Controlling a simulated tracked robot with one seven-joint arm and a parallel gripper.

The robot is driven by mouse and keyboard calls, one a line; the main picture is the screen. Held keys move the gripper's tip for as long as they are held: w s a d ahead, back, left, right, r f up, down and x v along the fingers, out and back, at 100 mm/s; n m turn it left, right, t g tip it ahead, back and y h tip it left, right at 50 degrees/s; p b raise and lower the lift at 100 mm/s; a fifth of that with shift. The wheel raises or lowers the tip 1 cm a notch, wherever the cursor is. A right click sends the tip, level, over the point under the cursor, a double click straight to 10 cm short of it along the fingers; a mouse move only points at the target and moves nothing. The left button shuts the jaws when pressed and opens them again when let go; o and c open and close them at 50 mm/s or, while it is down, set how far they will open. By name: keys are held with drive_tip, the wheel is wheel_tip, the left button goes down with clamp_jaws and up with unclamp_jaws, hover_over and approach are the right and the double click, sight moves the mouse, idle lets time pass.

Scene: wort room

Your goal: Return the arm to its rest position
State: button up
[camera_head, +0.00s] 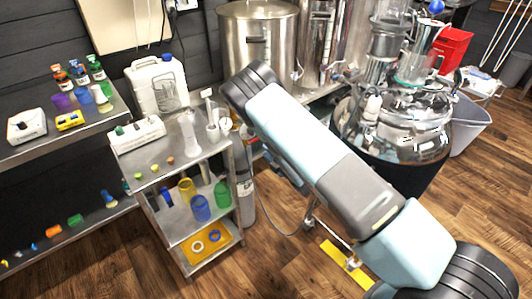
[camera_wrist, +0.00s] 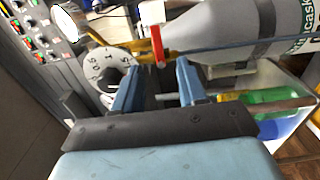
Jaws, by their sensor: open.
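My gripper (camera_wrist: 160,88) shows in the wrist view, its two blue fingers apart with nothing between them. A grey gas cylinder (camera_wrist: 232,32) with dark lettering lies across the picture just beyond the fingertips. A red part (camera_wrist: 157,50) and a yellowish fitting are near its end, close in the picture to the fingers. I cannot tell whether anything touches. In the head view my arm reaches from the lower right up to the middle, and the gripper itself is hidden there.
A steel cart (camera_head: 188,152) with bottles and cups stands left of my arm. A wall shelf (camera_head: 70,139) holds small bottles. A large steel pot (camera_head: 258,40) is behind, and a round steel vessel (camera_head: 400,130) is to the right. A numbered dial (camera_wrist: 108,66) shows left of the fingers.

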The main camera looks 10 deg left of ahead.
idle(0.3)
drive_tip(key=w+d+r+m+t+h, duration=0.1)
drive_tip(key=w+d+r+m+h, duration=0.35)
drive_tip(key=r, duration=0.35)
drive_tip(key=w+d+r+m+t+h, duration=0.1)
drive_tip(key=w+d+r+m+h, duration=0.3)
drive_tip(key=r, duration=0.5)
drive_tip(key=s+d+r+m+g+h, duration=0.25)
drive_tip(key=d+r+m, duration=0.65)
drive_tip(key=d+r, duration=0.55)
drive_tip(key=s+d+r+m+g+h, duration=0.1)
drive_tip(key=s+d+r+m, duration=0.2)
drive_tip(key=s+d+r, duration=0.45)
drive_tip(key=s+d+r+m+g+h, duration=0.1)
drive_tip(key=s+d+r+m, duration=0.3)
drive_tip(key=s, duration=0.7)
drive_tip(key=s+d+r+m+g, duration=0.1)
drive_tip(key=s+m, duration=0.1)
drive_tip(key=s, duration=0.8)
drive_tip(key=s+d+r+m+g, duration=0.1)
drive_tip(key=s+d+r+g, duration=0.1)
drive_tip(key=s, duration=0.9)
drive_tip(key=shift+s+r+m+h, duration=0.2)
drive_tip(key=shift+r+m+h, duration=0.1)
drive_tip(key=shift+m+h, duration=0.1)
